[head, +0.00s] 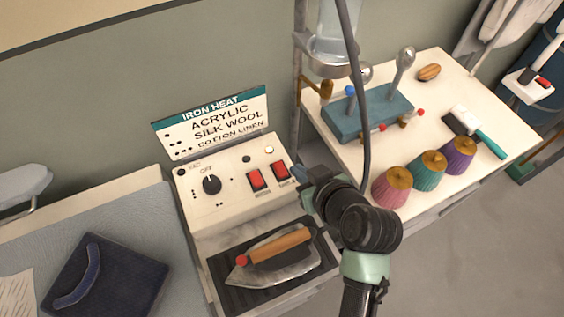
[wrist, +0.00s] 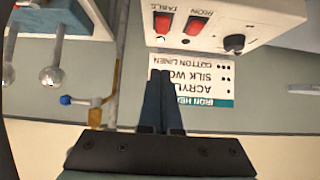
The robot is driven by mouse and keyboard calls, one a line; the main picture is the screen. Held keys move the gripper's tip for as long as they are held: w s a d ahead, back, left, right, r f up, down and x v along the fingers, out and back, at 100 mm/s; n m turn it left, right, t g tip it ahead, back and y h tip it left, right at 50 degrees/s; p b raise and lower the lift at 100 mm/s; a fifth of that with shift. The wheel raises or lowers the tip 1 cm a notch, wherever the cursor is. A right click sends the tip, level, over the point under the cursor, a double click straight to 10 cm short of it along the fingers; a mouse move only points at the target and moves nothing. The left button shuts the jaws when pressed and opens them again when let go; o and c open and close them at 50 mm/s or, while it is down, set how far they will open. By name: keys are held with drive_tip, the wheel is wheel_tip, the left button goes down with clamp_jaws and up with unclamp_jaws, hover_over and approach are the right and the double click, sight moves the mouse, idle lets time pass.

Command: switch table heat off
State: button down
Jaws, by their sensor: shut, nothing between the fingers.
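The white control panel (head: 225,195) has two red rocker switches, the left one (head: 256,181) and the right one (head: 280,171). In the wrist view, upside down, the switch labelled TABLE (wrist: 162,23) is on the left and the one labelled IRON (wrist: 194,26) is on the right. So TABLE is the right switch in the head view. A lamp above it (head: 269,150) looks bright; the lamp above the left switch (head: 246,158) looks dark. My gripper (head: 300,172) is shut and empty, close to the TABLE switch; contact cannot be told. Its fingers (wrist: 160,76) point at the panel.
A dial (head: 211,184) sits left of the switches, with an iron heat sign (head: 212,122) behind. An iron (head: 275,258) rests in front of the panel. At right, a table holds several spools (head: 427,170), a brush and a blue block. A dark cable hangs near my arm.

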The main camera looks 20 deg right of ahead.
drive_tip(key=p, duration=0.2)
hover_over(278, 164)
drive_tip(key=s, duration=0.3)
wheel_tip(278, 164, down, 6)
drive_tip(key=shift+r, duration=0.15)
wheel_tip(278, 164, down, 2)
drive_tip(key=shift+w+f, duration=0.3)
drive_tip(key=shift+f, duration=0.85)
drive_tip(key=shift+w+f+b, duration=0.2)
drive_tip(key=shift+f+b, duration=0.35)
drive_tip(key=shift+b, duration=0.2)
drive_tip(key=shift+r+p, duration=0.25)
drive_tip(key=shift+p, duration=0.1)
